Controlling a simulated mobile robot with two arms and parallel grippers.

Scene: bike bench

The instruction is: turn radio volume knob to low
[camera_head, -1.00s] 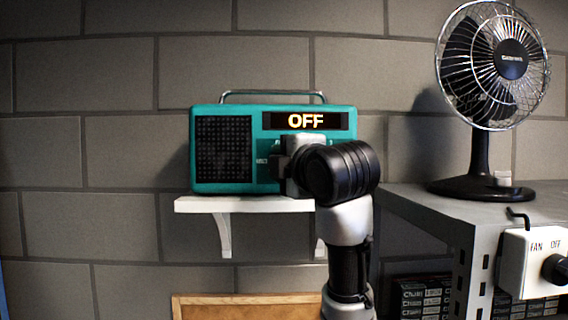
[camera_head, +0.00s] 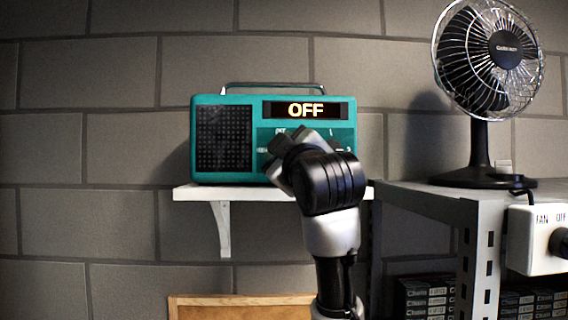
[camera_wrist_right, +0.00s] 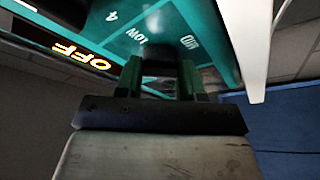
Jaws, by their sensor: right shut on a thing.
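The teal radio (camera_head: 262,112) stands on a small white wall shelf. Its display reads OFF. In the right wrist view the radio's face (camera_wrist_right: 150,22) is close and tilted, with the printed marks LOW and MID beside my fingers. My right gripper (camera_wrist_right: 160,78) is at the lower front of the radio, its two fingers shut on the volume knob, which is mostly hidden between them. In the head view my right wrist (camera_head: 318,180) covers the knob and part of the dial. My left gripper is in neither view.
The white shelf (camera_head: 200,193) is narrow, with a bracket below. At right, a grey metal rack (camera_head: 425,197) carries a fan (camera_head: 480,150) and a white fan switch box (camera_head: 525,240). A wooden board edge (camera_head: 190,307) is below.

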